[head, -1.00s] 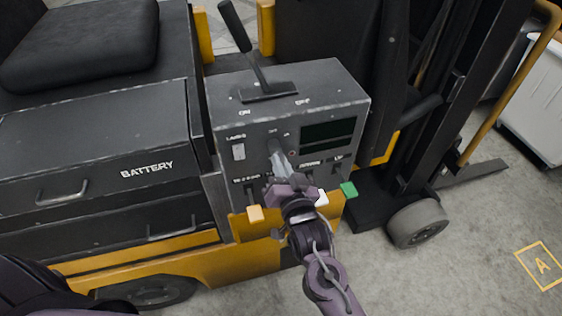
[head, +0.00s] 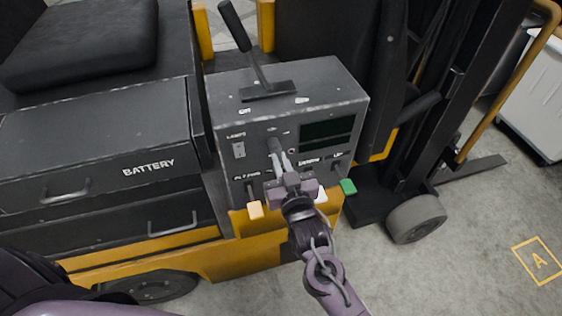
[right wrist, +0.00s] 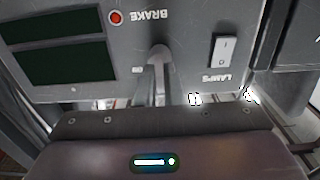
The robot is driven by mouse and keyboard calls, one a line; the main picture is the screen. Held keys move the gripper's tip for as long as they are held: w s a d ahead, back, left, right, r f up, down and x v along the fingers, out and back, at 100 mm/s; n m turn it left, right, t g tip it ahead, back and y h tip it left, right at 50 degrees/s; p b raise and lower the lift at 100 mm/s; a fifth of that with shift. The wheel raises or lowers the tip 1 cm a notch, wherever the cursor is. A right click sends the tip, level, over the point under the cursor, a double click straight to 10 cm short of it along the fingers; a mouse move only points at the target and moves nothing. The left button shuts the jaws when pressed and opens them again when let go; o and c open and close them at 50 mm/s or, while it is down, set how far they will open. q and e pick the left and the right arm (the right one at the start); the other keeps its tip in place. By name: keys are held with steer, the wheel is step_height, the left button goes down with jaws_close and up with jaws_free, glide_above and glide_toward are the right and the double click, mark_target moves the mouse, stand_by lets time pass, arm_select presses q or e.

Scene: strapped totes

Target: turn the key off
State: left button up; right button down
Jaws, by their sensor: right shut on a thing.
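The grey key (head: 274,145) sits in the front panel of the dark control box (head: 232,118), below a small label too blurred to read. My right gripper (head: 280,154) comes up from below, and its two thin fingers are closed on the key. In the right wrist view the key (right wrist: 159,52) shows at the tips of the gripper (right wrist: 157,75), with the panel upside down and an "ON" label beside it. The key's exact angle is partly hidden by the fingers. My left gripper is out of view; only part of my left arm shows at the lower left.
A lamp switch (head: 239,150) is left of the key, and a dark display (head: 327,130) right of it. A black lever (head: 243,45) stands on top of the box. Orange, white and green levers (head: 348,187) stick out below. A red light (right wrist: 116,17) shows by "BRAKE".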

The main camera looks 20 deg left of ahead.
steer(key=c, duration=1.6)
jaws_free()
steer(key=shift+o, duration=0.2)
steer(key=b+v, duration=0.2)
steer(key=v, duration=0.5)
steer(key=shift+s+d, duration=0.25)
steer(key=shift+s, duration=0.05)
steer(key=shift+f, duration=0.1)
